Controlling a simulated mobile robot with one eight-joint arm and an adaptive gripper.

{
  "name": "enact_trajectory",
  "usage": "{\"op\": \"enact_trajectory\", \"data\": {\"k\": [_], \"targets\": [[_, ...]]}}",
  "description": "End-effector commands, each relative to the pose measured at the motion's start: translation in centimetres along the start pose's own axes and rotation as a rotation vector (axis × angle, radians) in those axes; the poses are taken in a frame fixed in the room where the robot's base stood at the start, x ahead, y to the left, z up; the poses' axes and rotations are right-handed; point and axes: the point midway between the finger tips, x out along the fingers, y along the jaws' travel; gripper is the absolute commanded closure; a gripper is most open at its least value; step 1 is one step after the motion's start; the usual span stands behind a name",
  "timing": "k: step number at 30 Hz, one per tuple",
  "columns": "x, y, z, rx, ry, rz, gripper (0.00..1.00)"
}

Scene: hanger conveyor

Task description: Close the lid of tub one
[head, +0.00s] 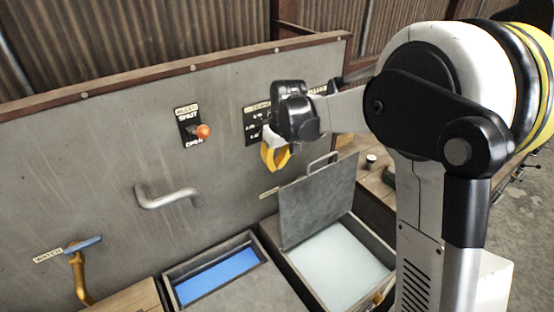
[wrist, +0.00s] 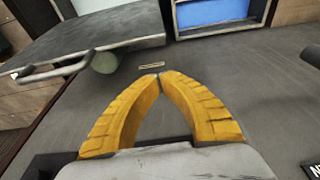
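An open grey lid (head: 318,203) with a bar handle on its upper edge stands tilted up at the back of a tub (head: 374,242) holding pale liquid. No number shows on the tub. In the wrist view the lid (wrist: 105,32) and its handle (wrist: 52,73) are at upper left. My gripper (head: 275,165) hangs in front of the back panel, above and left of the lid handle, apart from it. Its yellow fingertips meet in the wrist view (wrist: 160,77), with nothing between them.
A tub with a blue surface (head: 217,277) is left of the open tub. The back panel (head: 110,165) carries a bent grey pipe (head: 165,197), an orange-knobbed switch (head: 203,131) and a blue-handled tap (head: 83,244). A wooden bench (head: 375,183) is on the right.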

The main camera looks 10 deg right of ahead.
Motion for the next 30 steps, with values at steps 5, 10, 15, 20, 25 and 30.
{"op": "enact_trajectory", "data": {"k": [5,10,15,20,25,30], "targets": [[4.1,0.0,-0.1,0.000,0.001,0.000,1.00],[7.5,0.0,0.0,0.001,0.001,0.001,1.00],[6.1,0.0,2.6,0.001,0.001,0.001,1.00],[5.8,0.0,3.6,0.002,0.001,0.001,1.00],[5.7,0.0,3.8,0.001,0.001,0.000,1.00],[5.7,0.0,3.8,0.001,0.001,0.001,1.00]]}}
